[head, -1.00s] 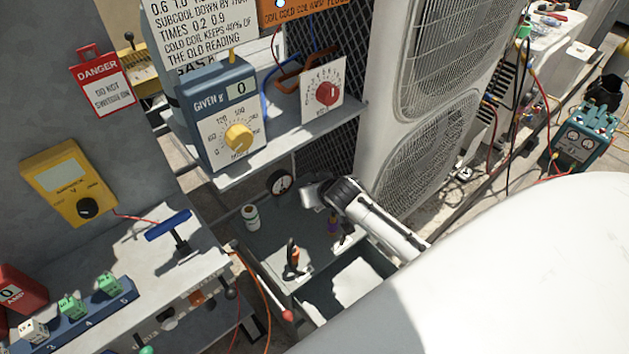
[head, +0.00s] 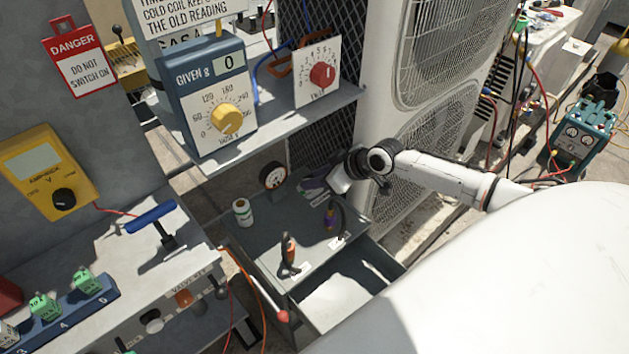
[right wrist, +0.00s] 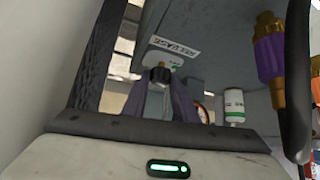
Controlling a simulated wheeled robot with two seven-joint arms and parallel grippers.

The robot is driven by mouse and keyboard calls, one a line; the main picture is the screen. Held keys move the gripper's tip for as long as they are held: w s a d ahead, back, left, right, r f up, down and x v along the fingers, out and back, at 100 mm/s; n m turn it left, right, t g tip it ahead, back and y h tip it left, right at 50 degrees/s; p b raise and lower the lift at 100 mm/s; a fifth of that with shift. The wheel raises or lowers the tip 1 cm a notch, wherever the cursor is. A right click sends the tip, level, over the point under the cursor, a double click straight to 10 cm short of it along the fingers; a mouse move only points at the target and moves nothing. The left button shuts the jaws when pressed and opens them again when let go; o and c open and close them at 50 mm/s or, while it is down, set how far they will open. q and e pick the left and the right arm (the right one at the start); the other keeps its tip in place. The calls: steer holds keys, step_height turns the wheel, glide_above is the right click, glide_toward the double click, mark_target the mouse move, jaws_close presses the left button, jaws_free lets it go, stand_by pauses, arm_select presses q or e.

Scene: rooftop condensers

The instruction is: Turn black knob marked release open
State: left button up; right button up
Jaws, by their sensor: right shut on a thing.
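The black knob (right wrist: 160,75) shows in the right wrist view, on a pale mount under a label (right wrist: 175,46) that seems to read RELEASE. A small green mark shows beside the knob. My right gripper (right wrist: 160,88) is shut on the knob, one finger on each side of it. In the head view my right gripper (head: 312,186) is under the shelf, beside the pressure gauge, and the knob is hidden there. My left gripper is not in view.
A shelf (head: 280,128) with a yellow-dial box (head: 205,95) and a red-dial panel (head: 318,72) hangs above. A round gauge (head: 272,176), a white-and-green bottle (head: 242,212) and a purple-and-brass fitting (head: 330,216) stand close by. A condenser (head: 430,135) stands on the right.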

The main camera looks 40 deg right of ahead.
stand_by(0.4)
steer(key=o, duration=1)
steer(key=shift+o, duration=0.2)
steer(key=p+v, duration=0.1)
steer(key=v, duration=0.9)
steer(key=shift+s+d+r, duration=0.1)
